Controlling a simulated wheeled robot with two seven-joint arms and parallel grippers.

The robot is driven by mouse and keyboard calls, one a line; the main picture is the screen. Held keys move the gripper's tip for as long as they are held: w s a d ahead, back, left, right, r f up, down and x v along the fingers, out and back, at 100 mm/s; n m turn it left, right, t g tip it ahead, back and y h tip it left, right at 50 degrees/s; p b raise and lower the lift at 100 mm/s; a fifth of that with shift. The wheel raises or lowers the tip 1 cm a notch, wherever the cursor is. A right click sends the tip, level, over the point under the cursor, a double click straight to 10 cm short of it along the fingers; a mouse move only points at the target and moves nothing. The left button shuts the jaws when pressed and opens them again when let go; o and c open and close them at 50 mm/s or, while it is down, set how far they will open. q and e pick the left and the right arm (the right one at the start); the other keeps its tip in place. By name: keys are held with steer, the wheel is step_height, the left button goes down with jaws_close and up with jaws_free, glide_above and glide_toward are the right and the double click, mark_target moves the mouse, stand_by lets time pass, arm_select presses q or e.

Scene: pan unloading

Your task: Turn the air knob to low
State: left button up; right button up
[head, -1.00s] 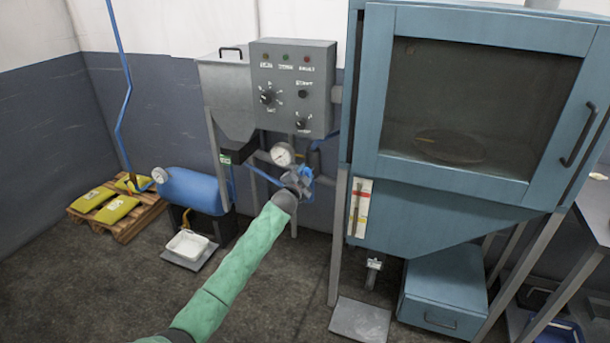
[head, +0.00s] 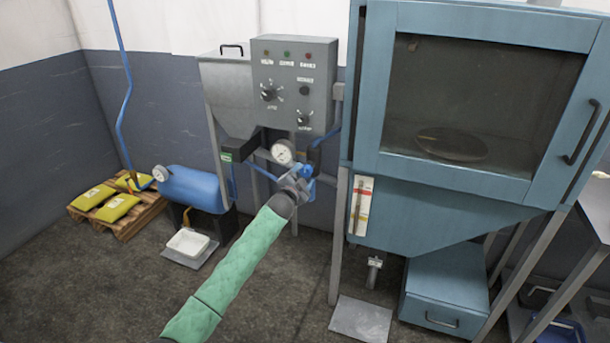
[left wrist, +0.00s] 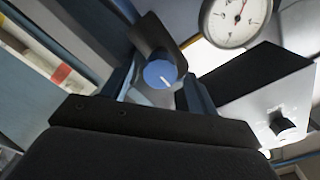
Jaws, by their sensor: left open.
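A blue knob (left wrist: 160,74) with a white pointer line shows between the fingers of my left gripper (left wrist: 160,88) in the left wrist view. The fingers are open, one on each side of it; I cannot tell whether they touch it. In the head view my left gripper (head: 299,180) is just below the round white gauge (head: 283,152) and largely hides the blue fitting there. The gauge also shows at the top of the left wrist view (left wrist: 238,15). Which knob is the air knob I cannot read. My right gripper is not in view.
A grey control panel (head: 318,75) with black knobs and lamps hangs above the gauge. The blue cabinet (head: 400,215) stands close on the right. A blue tank (head: 190,188) and a pallet (head: 128,222) with yellow bags are on the left. The floor in front is open.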

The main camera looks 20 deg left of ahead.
arm_select(q)
steer(key=shift+s+b, duration=0.45)
steer(key=shift+s, duration=1.9)
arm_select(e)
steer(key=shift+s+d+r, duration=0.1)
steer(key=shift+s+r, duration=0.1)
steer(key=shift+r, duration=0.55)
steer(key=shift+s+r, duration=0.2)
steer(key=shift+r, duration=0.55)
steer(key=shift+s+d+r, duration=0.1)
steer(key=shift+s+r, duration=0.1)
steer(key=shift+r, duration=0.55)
arm_select(q)
steer(key=shift+a, duration=0.1)
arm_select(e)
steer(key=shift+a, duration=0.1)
arm_select(q)
steer(key=s+d+f+n+g, duration=0.2)
steer(key=s+d+f+g, duration=0.3)
steer(key=s, duration=1.4)
steer(key=s+d+f+n+g, duration=0.3)
steer(key=s+d+f+g, duration=0.3)
steer(key=s, duration=1.4)
steer(key=s+d+f+n+g+h, duration=0.1)
steer(key=s+d+f+n+g, duration=0.2)
steer(key=s+d+f, duration=0.6)
steer(key=shift+s+d+f+g, duration=0.15)
steer(key=shift+s+f+g, duration=1.05)
steer(key=shift+s, duration=4.5)
